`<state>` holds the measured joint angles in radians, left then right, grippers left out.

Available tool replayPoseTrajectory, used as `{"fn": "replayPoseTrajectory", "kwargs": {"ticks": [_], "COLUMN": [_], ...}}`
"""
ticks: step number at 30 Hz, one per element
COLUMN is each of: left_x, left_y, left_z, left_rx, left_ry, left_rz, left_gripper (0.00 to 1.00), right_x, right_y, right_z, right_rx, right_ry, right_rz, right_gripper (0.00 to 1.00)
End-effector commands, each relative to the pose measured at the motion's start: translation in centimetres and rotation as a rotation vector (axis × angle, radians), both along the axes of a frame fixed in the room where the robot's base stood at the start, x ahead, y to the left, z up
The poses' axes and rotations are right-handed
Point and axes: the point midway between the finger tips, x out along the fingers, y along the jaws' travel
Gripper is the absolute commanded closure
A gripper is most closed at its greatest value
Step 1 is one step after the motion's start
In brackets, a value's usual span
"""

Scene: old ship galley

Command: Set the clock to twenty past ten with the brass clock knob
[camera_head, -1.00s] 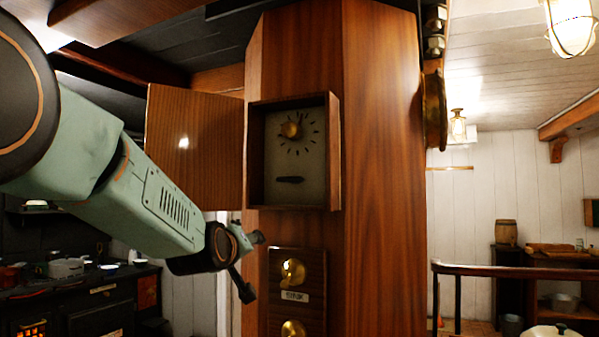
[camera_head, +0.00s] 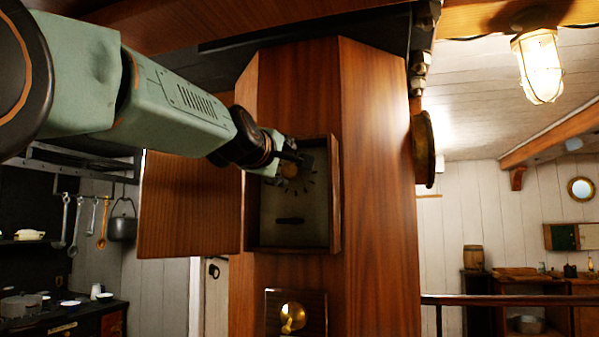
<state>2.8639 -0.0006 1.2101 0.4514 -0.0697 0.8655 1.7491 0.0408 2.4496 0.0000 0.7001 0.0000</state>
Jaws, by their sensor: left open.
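The clock (camera_head: 285,232) is a pale dial in a wooden box on the wooden column, with its door (camera_head: 188,205) swung open to the left. The brass clock knob (camera_head: 290,170) is at the centre of the ring of hour marks, partly hidden by my left gripper (camera_head: 292,163). The gripper is open, with its fingers at the knob; I cannot tell if they touch it. The hands are too dark and covered to read. A dark slot (camera_head: 290,220) shows lower on the dial. My right gripper is not in view.
The open door stands just under my left arm. A round brass fitting (camera_head: 424,149) is on the column's right side. A rail (camera_head: 510,300) runs at the lower right.

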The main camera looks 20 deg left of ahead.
Motion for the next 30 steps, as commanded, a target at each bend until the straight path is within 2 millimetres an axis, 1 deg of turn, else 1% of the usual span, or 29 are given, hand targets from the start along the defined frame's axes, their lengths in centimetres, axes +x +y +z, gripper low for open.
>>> {"fn": "replayPoseTrajectory", "kwargs": {"ticks": [4, 7, 11, 18, 21, 25, 30], "left_x": [0.0, 0.5, 2.1, 5.5, 6.5, 7.3, 7.7], "left_y": [0.0, -0.1, -0.2, -0.3, -0.3, -0.3, -0.2], "left_z": [-0.5, -0.5, -0.4, -0.3, -0.3, -0.3, -0.5], "left_rx": [-0.054, -0.065, -0.062, -0.063, -0.063, -0.065, -0.065], "left_ry": [0.024, 0.024, 0.024, 0.024, 0.023, 0.023, 0.022], "left_rz": [-0.002, -0.001, 0.0, -0.002, -0.002, -0.003, -0.003], "left_gripper": [0.38, 0.38, 0.38, 0.38, 0.38, 0.38, 0.38], "right_x": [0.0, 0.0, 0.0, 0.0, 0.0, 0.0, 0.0], "right_y": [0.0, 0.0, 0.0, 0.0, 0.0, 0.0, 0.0], "right_z": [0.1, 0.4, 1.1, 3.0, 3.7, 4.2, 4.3], "right_rx": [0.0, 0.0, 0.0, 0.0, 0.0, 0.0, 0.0], "right_ry": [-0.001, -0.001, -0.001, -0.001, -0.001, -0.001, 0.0], "right_rz": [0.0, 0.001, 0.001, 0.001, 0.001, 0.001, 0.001], "right_gripper": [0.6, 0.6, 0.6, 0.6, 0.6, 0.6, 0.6]}}
